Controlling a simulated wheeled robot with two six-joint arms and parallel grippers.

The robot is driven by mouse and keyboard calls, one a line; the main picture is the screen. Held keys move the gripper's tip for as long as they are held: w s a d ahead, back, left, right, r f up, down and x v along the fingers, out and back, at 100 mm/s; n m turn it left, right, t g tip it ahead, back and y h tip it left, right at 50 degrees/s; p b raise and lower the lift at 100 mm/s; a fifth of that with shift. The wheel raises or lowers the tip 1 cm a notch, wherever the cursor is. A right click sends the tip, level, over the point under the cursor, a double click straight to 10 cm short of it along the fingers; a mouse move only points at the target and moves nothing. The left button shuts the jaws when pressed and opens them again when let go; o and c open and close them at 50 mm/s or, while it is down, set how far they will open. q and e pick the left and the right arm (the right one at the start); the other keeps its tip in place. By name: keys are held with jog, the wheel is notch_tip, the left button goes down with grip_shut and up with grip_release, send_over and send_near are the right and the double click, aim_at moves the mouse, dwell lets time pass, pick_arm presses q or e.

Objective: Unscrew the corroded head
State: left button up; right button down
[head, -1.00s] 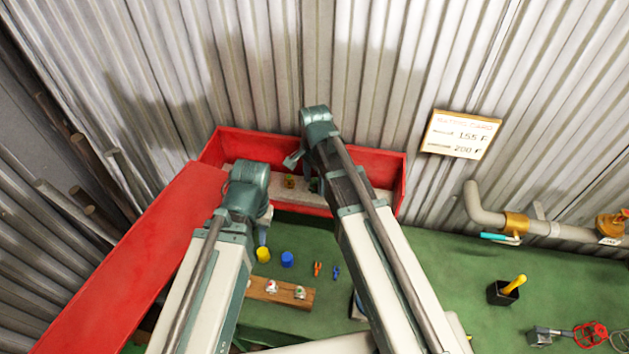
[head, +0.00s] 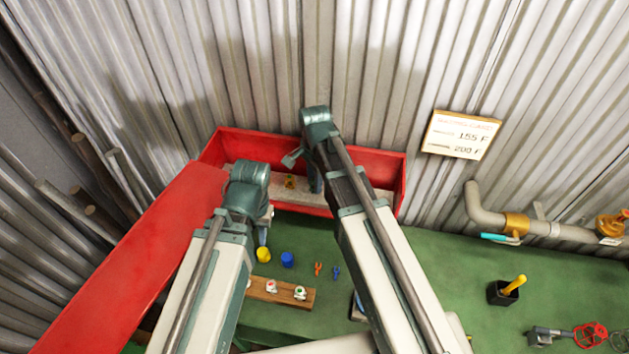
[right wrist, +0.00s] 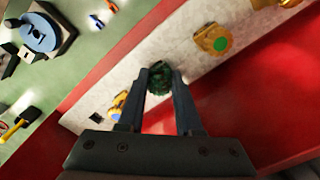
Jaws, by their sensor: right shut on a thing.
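A dark green, rough corroded head (right wrist: 158,80) sits between the fingertips of my right gripper (right wrist: 160,76) in the right wrist view. The fingers are shut on it, and it is against a pale grey strip. In the head view my right gripper (head: 316,180) reaches down into the red trough (head: 385,165), and the arm hides the head. My left gripper (head: 262,238) points down above the green bench, outside the trough; whether it is open is unclear. A brass fitting with a green dot (right wrist: 213,40) stands on the strip beside the gripped head.
A yellow cap (head: 263,255), a blue cap (head: 287,259) and a wooden block (head: 262,296) with two white-bodied heads lie on the green bench. A black cup (head: 502,293) and a pipe (head: 489,216) are right. A corrugated wall rises behind the trough.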

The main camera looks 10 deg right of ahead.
jog(key=c, duration=1.2)
grip_release()
grip_shut()
jog(key=shift+r+p, duration=1.5)
jog(key=shift+p, duration=0.05)
notch_tip(320, 180, up, 5)
jog(key=p, duration=0.5)
